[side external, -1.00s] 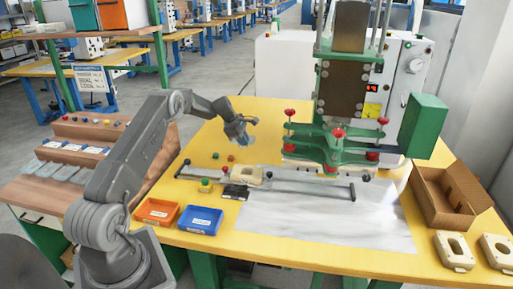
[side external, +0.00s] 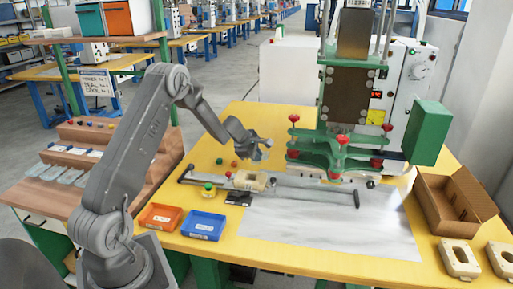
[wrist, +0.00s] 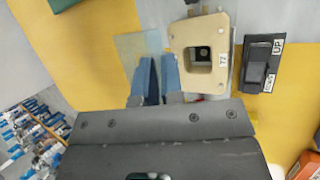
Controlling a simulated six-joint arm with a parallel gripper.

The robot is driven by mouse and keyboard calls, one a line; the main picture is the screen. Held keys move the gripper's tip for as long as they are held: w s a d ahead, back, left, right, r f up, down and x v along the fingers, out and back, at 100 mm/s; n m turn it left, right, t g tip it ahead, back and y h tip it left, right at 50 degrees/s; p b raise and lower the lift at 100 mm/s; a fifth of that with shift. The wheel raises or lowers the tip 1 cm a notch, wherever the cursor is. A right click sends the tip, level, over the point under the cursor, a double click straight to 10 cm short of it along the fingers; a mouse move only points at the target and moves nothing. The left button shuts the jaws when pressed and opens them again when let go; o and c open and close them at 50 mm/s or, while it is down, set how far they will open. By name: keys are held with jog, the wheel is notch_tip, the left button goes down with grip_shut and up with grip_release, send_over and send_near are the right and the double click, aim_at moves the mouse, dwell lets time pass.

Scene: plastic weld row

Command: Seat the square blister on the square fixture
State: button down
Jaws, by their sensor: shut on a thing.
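The square fixture (side external: 250,181) is a beige block with rounded corners on the slide rail on the yellow table. In the wrist view the fixture (wrist: 222,40) shows a square opening and a small label. My gripper (side external: 264,150) is above and close to the fixture in the side view. In the wrist view its two blue fingers (wrist: 158,76) are shut on a clear, pale sheet-like thing, apparently the square blister (wrist: 136,45). The blister is to the left of the fixture there and does not cover its opening. Its height above the table is hard to tell.
The green press (side external: 335,150) stands behind the rail. Orange (side external: 160,217) and blue (side external: 203,224) bins are at the front left. A cardboard box (side external: 436,215) and spare beige fixtures (side external: 459,258) are at the right.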

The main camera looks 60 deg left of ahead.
jog(key=shift+s+d+f, duration=0.3)
jog(key=shift+s, duration=0.3)
jog(key=shift+s+d+f, duration=0.25)
jog(key=shift+s+d, duration=0.05)
jog(key=shift+s, duration=0.25)
jog(key=shift+s+d+f, duration=0.3)
jog(key=shift+s, duration=0.3)
jog(key=shift+f, duration=1.75)
jog(key=shift+s+d+f, duration=0.25)
jog(key=shift+s+d, duration=0.3)
jog(key=shift+s, duration=0.25)
jog(key=shift+f, duration=0.45)
jog(key=c, duration=1.9)
grip_release()
jog(key=o, duration=0.6)
jog(key=shift+r, duration=0.1)
jog(key=shift+c, duration=0.2)
jog(key=shift+c, duration=0.4)
